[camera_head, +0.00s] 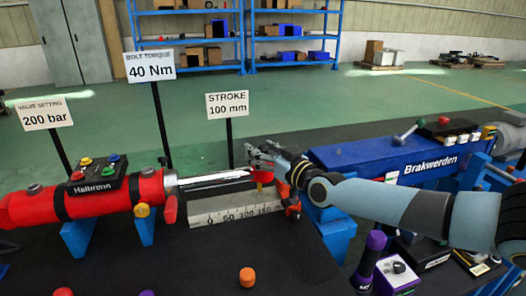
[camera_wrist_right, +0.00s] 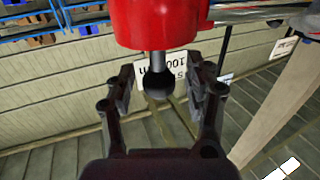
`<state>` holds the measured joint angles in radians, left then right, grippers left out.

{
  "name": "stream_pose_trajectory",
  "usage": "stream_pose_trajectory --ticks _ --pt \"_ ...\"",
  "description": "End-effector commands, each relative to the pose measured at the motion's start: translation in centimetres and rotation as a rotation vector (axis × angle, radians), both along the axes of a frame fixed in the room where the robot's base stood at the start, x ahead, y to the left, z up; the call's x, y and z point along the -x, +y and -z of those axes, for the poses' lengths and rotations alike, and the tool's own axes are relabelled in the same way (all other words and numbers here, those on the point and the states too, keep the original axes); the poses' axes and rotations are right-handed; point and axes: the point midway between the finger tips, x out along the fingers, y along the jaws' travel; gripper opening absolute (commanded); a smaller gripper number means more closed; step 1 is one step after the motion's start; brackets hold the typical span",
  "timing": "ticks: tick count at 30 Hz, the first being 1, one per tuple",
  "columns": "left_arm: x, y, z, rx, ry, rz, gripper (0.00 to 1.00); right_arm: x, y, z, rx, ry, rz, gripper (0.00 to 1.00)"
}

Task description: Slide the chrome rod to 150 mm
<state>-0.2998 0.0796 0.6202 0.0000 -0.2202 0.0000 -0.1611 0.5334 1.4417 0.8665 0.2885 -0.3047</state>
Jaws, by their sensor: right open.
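The chrome rod (camera_head: 214,180) sticks out to the right from the red Halbronn cylinder (camera_head: 100,197), above a pale scale block (camera_head: 225,207) marked from 0 to 150. A small yellow pointer (camera_head: 259,187) stands above the scale's right part, near the 150 mark. My right gripper (camera_head: 262,153) is at the rod's right end and partly hides it. In the wrist view, my open right gripper (camera_wrist_right: 160,85) has its fingers on either side of a grey stem with a black ball knob (camera_wrist_right: 158,88), under a red end piece (camera_wrist_right: 160,22). My left gripper is not visible.
A sign (camera_head: 228,105) reads stroke 100 mm. Two more signs, 200 bar (camera_head: 46,115) and 40 Nm (camera_head: 149,66), stand to its left. A blue Brakwerden unit (camera_head: 400,157) is behind my right arm. An orange cap (camera_head: 247,277) lies on the dark bench top in front.

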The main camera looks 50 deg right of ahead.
Motion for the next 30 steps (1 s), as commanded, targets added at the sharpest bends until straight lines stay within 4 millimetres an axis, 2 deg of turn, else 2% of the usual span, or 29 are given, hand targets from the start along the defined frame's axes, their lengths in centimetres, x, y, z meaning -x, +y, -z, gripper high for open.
stream_pose_trajectory --ticks 5,8,15,21,25,30 --pt "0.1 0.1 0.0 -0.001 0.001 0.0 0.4 0.8 0.1 0.0 0.002 0.0 -0.001 0.53" --pt "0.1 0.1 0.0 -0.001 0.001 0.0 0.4 2.4 0.4 0.1 0.001 0.002 -0.003 0.53" --pt "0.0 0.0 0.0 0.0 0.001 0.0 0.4 7.8 1.2 0.1 0.0 0.005 -0.002 0.53" --pt "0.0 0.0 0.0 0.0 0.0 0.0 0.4 10.9 1.7 0.1 0.001 0.003 -0.001 0.53" --pt "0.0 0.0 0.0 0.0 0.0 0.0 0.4 11.7 1.8 0.0 0.0 0.001 0.0 0.53" --pt "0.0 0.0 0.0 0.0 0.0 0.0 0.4 11.9 1.9 0.0 0.0 0.001 0.001 0.53"
